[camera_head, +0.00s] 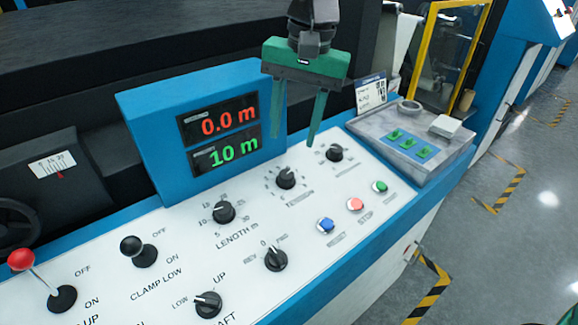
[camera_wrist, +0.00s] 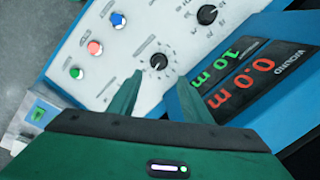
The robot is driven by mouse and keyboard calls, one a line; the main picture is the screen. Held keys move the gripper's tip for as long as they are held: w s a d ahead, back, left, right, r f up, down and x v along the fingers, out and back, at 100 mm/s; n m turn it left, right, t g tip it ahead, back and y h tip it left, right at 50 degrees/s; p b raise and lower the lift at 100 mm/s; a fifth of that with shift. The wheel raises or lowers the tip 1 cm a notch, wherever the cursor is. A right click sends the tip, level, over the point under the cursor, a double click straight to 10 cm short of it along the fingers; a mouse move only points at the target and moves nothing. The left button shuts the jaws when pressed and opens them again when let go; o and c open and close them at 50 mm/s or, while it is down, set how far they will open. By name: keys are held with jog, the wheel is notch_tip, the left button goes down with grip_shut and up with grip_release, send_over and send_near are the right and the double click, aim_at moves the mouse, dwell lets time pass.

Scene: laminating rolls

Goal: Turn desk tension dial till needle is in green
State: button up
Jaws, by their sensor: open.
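The tension dial (camera_head: 286,177) is a black knob with a white mark on the white sloping desk panel, above the printed word TENSION. My green gripper (camera_head: 294,142) is open and empty, pointing down above the panel's far side, apart from the knobs. A gauge (camera_head: 52,165) with a numbered scale and red pointer is at left; no green band is discernible.
A blue display box (camera_head: 190,130) reading 0.0 m and 10 m stands behind the knobs. Blue, red and green buttons (camera_head: 355,204) lie in front. The length knob (camera_head: 223,212) and two levers (camera_head: 138,250) are left; a grey tray (camera_head: 415,140) is right.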

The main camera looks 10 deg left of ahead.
aim_at(287, 173)
jog(key=f, duration=0.7)
jog(key=a+f, duration=0.1)
jog(key=f, duration=0.2)
jog(key=shift+w+a+f, duration=0.1)
jog(key=shift+w+f, duration=0.05)
jog(key=shift+f, duration=0.1)
jog(key=c, duration=1.1)
jog(key=shift+o, duration=0.2)
